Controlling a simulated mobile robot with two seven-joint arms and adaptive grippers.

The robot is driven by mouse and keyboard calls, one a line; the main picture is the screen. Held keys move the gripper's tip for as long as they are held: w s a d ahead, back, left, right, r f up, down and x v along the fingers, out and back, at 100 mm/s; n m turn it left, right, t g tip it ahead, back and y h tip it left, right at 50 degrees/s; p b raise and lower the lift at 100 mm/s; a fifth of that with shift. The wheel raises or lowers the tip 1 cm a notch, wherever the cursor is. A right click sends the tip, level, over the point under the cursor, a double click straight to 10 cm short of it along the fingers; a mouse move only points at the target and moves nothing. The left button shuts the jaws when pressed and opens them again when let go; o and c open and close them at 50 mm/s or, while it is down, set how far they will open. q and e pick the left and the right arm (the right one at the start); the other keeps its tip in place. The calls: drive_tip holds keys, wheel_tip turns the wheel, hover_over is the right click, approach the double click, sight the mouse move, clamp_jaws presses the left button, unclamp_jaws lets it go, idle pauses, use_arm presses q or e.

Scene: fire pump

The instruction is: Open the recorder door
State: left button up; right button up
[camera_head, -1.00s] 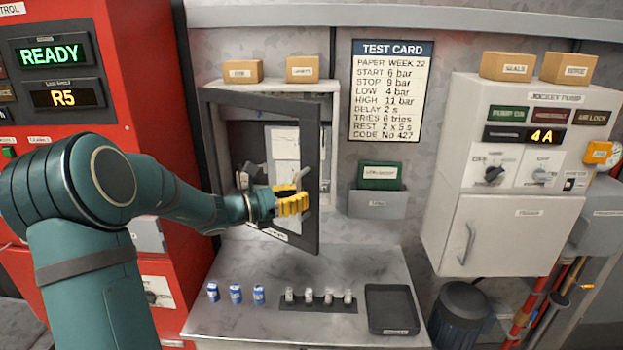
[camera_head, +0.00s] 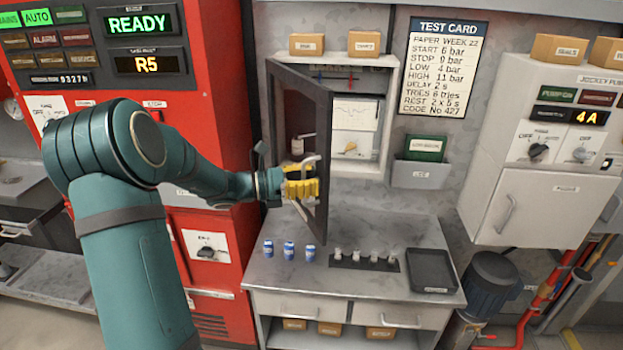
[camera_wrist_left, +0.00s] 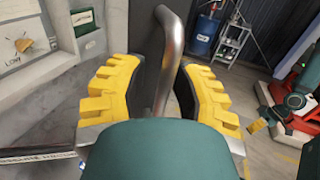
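The recorder door (camera_head: 318,150) is a dark grey framed door, hinged at its left, and stands swung well out from the recorder box. Inside the box a paper chart (camera_head: 355,115) and a small yellow-brown knob (camera_head: 351,147) show. My left gripper (camera_head: 301,182) is at the door's metal handle. In the left wrist view the handle (camera_wrist_left: 168,60) passes between the yellow fingers (camera_wrist_left: 160,88), with a gap visible on its left side. Teal and yellow parts at the right of that view look like my right gripper (camera_wrist_left: 258,125), too small to judge.
The counter (camera_head: 390,225) below holds blue cans (camera_head: 289,250), several small pale pieces and a black tray (camera_head: 432,270). The red control cabinet (camera_head: 225,120) stands close left of the door. The white jockey pump box (camera_head: 545,190) is at the right.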

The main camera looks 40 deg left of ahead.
use_arm(q)
drive_tip(key=shift+w+d+f, duration=0.1)
drive_tip(key=shift+w+d, duration=0.15)
drive_tip(key=shift+w, duration=0.2)
drive_tip(key=shift+w+d+f, duration=0.1)
drive_tip(key=shift+w+d, duration=0.1)
drive_tip(key=shift+w, duration=0.25)
drive_tip(key=v, duration=1.2)
drive_tip(key=shift+o, duration=0.2)
